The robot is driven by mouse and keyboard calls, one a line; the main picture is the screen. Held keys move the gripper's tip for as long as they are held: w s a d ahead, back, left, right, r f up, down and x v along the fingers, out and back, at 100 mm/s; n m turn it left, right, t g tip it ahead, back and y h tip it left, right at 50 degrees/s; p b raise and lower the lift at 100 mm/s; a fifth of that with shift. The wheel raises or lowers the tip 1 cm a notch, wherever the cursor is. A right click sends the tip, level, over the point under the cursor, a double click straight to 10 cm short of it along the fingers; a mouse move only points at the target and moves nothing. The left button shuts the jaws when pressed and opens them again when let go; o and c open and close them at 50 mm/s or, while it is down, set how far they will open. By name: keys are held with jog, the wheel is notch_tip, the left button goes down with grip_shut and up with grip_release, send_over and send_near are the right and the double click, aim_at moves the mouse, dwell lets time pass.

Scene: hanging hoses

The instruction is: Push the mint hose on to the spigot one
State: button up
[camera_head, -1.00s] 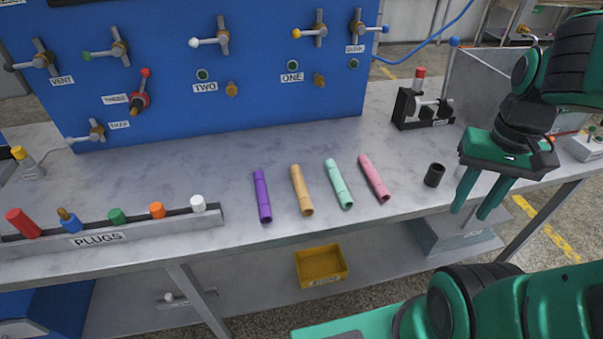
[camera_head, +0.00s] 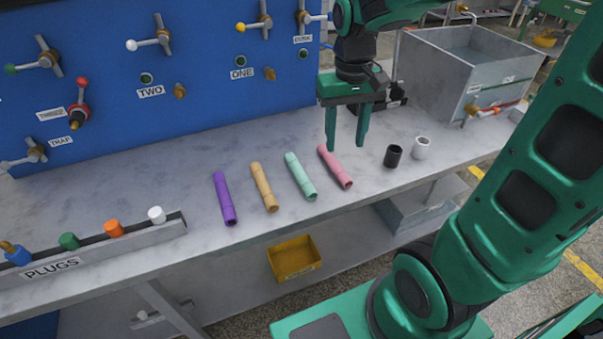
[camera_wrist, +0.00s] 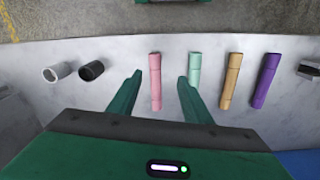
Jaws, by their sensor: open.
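The mint hose (camera_head: 301,176) lies on the grey bench top between the orange hose (camera_head: 264,187) and the pink hose (camera_head: 335,166). It also shows in the wrist view (camera_wrist: 194,72), partly hidden behind one finger. My gripper (camera_head: 346,147) is open and empty above the bench, by the far end of the pink hose. In the wrist view the pink hose (camera_wrist: 155,80) shows between my gripper's fingers (camera_wrist: 160,78), below them. The spigot one (camera_head: 269,73) is a small brass stub on the blue panel, right of the label ONE.
A purple hose (camera_head: 225,199) lies left of the orange one. A black cup (camera_head: 393,157) and a white cup (camera_head: 421,148) stand right of the hoses. The plug rack (camera_head: 130,248) is at front left. Spigot two (camera_head: 180,91) is left on the panel. A metal tank (camera_head: 430,73) stands at back right.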

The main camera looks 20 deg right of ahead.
jog(key=w+a+f+n, duration=0.2)
jog(key=w+a, duration=0.4)
jog(key=a, duration=0.2)
send_over(300, 171)
notch_tip(300, 171, down, 4)
jog(key=shift+f, duration=3.25)
jog(key=shift+c, duration=0.7)
grip_shut()
